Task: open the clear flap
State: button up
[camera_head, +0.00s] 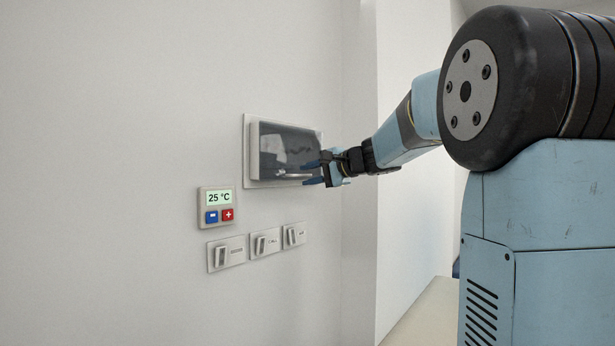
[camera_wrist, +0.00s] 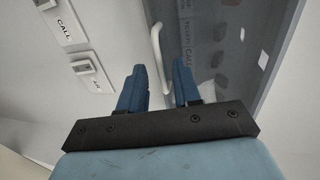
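The clear flap (camera_head: 287,150) is a dark see-through cover on a white wall box and looks closed. A pale bar handle (camera_head: 295,176) runs along its lower edge. My gripper (camera_head: 315,172) is at the flap's lower right corner, beside the handle's right end. In the wrist view, the blue fingers of my gripper (camera_wrist: 159,68) are apart. The handle (camera_wrist: 156,45) shows in the gap between them, and the flap (camera_wrist: 225,55) is to the right, with buttons and labels visible through it. I cannot tell how deep the handle sits between the fingers.
A thermostat (camera_head: 217,207) reading 25 °C is on the wall to the lower left. Several rocker switches (camera_head: 266,243) are in a row below the box. A wall corner (camera_head: 377,150) stands just right of the box. The wall left of the box is bare.

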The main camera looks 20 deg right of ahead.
jog(key=shift+w+a+f, duration=0.1)
jog(key=shift+w+a, duration=0.15)
jog(key=shift+w, duration=0.15)
grip_shut()
jog(key=shift+f, duration=0.2)
dwell(1.1)
